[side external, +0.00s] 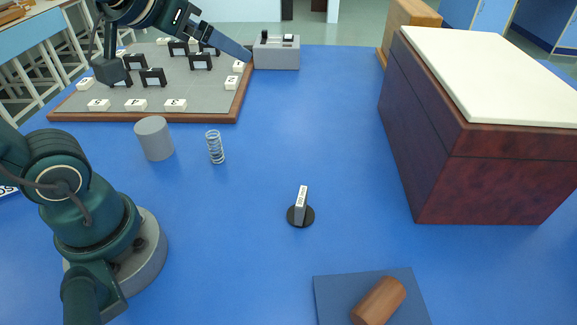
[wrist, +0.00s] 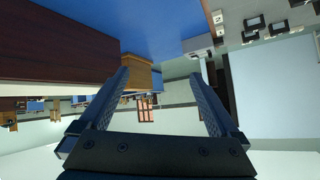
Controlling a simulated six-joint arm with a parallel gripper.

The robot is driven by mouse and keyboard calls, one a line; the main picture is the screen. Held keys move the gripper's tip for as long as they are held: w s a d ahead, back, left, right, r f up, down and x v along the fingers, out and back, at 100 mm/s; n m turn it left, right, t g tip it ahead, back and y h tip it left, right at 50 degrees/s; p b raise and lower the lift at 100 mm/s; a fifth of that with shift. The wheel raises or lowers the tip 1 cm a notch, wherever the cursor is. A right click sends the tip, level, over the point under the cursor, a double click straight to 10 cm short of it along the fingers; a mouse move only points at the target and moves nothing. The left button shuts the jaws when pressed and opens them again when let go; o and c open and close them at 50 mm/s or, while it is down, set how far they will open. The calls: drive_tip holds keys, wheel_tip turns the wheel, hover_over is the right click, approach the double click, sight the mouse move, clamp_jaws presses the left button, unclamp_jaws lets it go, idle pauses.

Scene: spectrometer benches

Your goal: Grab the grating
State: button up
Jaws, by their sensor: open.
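A small upright pale block with a printed label (side external: 301,204) stands on a round black base (side external: 300,216) in the middle front of the blue table. It may be the grating, but the label is too small to read. Several black frames (side external: 152,77) stand on the grey board at the back left, and I cannot tell if one holds a grating. My gripper (wrist: 160,85) is open and empty in the wrist view, with only the far room between its fingers. In the side view my gripper is over the board at the back left, its finger reaching toward the grey block.
The brown-edged board (side external: 215,100) carries several white tags. A grey block (side external: 277,52) is beside it. A grey cylinder (side external: 154,139) and a spring (side external: 215,147) stand in front. A large dark box (side external: 480,150) is at right. A wooden cylinder (side external: 379,301) lies on a mat (side external: 333,293).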

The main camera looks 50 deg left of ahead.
drive_tip(key=w+a+r+m+t, duration=0.1)
drive_tip(key=w+r+t, duration=0.2)
drive_tip(key=w, duration=0.2)
drive_tip(key=m+g+h, duration=0.6)
drive_tip(key=m+h, duration=0.6)
drive_tip(key=h, duration=0.2)
hover_over(305, 204)
drive_tip(key=s+a, duration=0.1)
drive_tip(key=a, duration=0.1)
wheel_tip(305, 204, down, 8)
wheel_tip(305, 204, down, 17)
drive_tip(key=shift+a+f, duration=0.1)
drive_tip(key=shift+f, duration=0.05)
drive_tip(key=shift+x, duration=2.5)
drive_tip(key=c, duration=1.5)
